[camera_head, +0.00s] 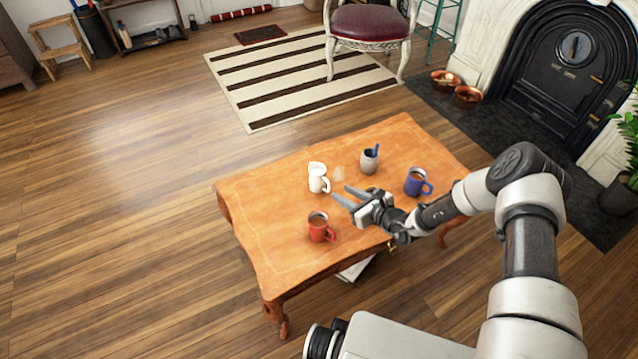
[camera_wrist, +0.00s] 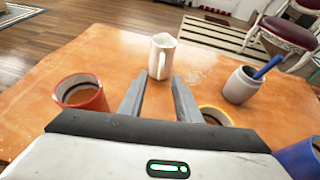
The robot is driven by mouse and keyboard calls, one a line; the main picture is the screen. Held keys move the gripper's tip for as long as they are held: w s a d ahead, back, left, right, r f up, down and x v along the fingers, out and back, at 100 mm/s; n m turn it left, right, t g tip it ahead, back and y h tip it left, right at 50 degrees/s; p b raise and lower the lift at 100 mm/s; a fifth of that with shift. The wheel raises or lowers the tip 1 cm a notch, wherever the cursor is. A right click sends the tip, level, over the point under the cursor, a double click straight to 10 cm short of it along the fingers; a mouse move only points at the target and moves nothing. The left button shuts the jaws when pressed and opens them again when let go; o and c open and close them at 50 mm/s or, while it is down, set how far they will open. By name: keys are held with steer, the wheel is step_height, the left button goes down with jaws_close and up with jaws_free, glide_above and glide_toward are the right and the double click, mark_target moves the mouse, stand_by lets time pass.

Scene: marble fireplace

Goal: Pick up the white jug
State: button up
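The white jug (camera_head: 318,178) stands upright on the wooden table (camera_head: 270,205), with its handle toward the right in the head view. In the wrist view the white jug (camera_wrist: 161,56) stands just beyond the fingertips, near the middle. My gripper (camera_head: 347,196) is open and empty above the table, in front of the jug and to its right in the head view. Its two fingers (camera_wrist: 158,88) are spread apart in the wrist view, with bare table showing between them. They appear apart from the jug.
A red mug (camera_head: 319,227) stands nearer me and a blue mug (camera_head: 416,182) to the right. A grey cup (camera_head: 369,160) with a blue item in it stands behind. A yellowish rim (camera_wrist: 215,115) shows beside the right finger. The table's left side is clear.

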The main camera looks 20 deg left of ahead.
mark_target(330, 185)
steer(key=shift+b+x, duration=1)
steer(key=shift+x, duration=2.1)
steer(key=shift+w+r, duration=0.15)
steer(key=shift+c, duration=0.3)
steer(key=shift+r, duration=0.1)
jaws_close()
